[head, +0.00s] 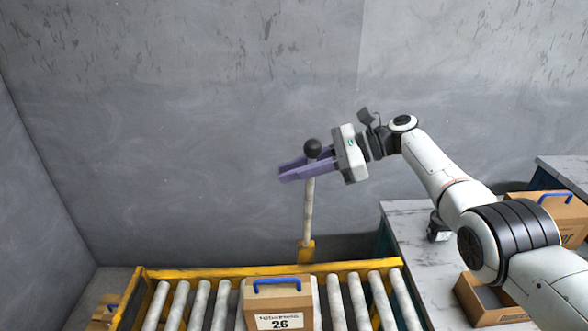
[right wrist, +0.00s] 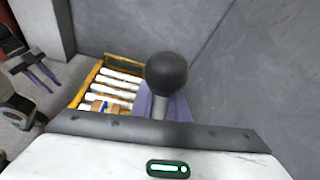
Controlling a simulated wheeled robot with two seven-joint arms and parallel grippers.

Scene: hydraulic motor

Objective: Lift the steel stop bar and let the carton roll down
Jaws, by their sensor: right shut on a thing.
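The steel stop bar (head: 308,212) is an upright pale rod with a black ball knob (head: 312,148) on top. Its foot is at a yellow bracket (head: 306,251) on the conveyor's far side. My right gripper (head: 300,168) is shut on the bar just below the knob. The knob also shows large in the right wrist view (right wrist: 166,73), between the purple fingers. The carton (head: 279,302), brown with a blue handle and a label reading 26, sits on the rollers. My left gripper (right wrist: 43,77) shows only in the right wrist view, with its fingers apart and empty.
The roller conveyor (head: 275,270) has a yellow frame and pale rollers. A marble-topped counter (head: 405,235) stands to its right, with an open box (head: 490,306) and another blue-handled carton (head: 565,212). Grey walls (head: 180,130) close off the back and left.

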